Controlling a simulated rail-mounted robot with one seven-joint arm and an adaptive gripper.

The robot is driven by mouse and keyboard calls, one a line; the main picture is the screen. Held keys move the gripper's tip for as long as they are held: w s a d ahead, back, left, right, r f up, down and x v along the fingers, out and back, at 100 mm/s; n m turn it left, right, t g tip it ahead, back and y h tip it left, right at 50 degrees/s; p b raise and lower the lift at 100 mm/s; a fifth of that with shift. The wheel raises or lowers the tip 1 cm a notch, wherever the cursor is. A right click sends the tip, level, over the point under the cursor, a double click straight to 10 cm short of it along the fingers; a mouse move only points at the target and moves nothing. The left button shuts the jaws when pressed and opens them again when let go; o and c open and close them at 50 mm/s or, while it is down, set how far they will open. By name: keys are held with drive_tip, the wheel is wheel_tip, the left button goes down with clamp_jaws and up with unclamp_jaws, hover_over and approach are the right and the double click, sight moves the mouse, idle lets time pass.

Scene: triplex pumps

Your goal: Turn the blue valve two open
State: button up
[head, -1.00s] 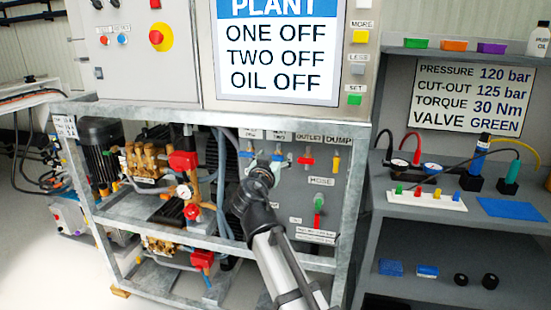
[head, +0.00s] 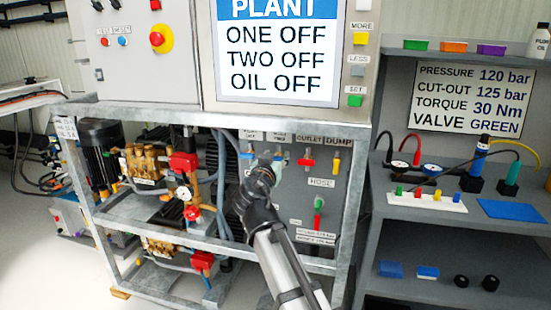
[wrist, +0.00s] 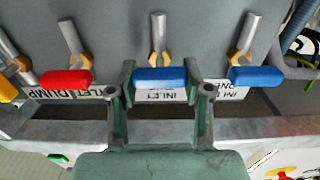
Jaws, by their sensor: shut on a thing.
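The blue valve two handle (wrist: 160,78) sits in the middle of the wrist view, on a metal pipe stub over an upside-down label reading "INLET". My gripper (wrist: 160,92) has one finger at each end of this handle and is shut on it. The handle lies crosswise to its pipe. In the head view my gripper (head: 264,168) is up against the valve row, and the arm partly hides the blue handles there. Another blue handle (wrist: 255,78) is just right of my gripper in the wrist view.
A red outlet handle (wrist: 66,80) and a yellow dump handle (wrist: 7,88) stand left in the wrist view. The grey frame rail (head: 290,129) runs above the valves. The screen (head: 277,52) reads one off, two off, oil off. A bench (head: 460,213) stands right.

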drive_tip(key=shift+n, duration=0.3)
drive_tip(key=n+p, duration=0.1)
drive_tip(key=n, duration=0.2)
drive_tip(key=shift+a+r+n, duration=0.1)
drive_tip(key=shift+n, duration=0.3)
drive_tip(key=n+p, duration=0.2)
drive_tip(key=n, duration=0.2)
drive_tip(key=shift+w+a+n, duration=0.1)
drive_tip(key=shift+n, duration=0.2)
drive_tip(key=n+p, duration=0.3)
drive_tip(key=n, duration=0.1)
drive_tip(key=shift+n, duration=0.3)
drive_tip(key=n+p, duration=0.1)
drive_tip(key=n, duration=0.1)
drive_tip(key=n+p, duration=0.1)
drive_tip(key=n, duration=0.1)
drive_tip(key=shift+a+f, duration=0.1)
drive_tip(key=shift+f, duration=0.2)
drive_tip(key=shift+p, duration=0.3)
drive_tip(key=o, duration=1.2)
drive_tip(key=shift+f, duration=0.1)
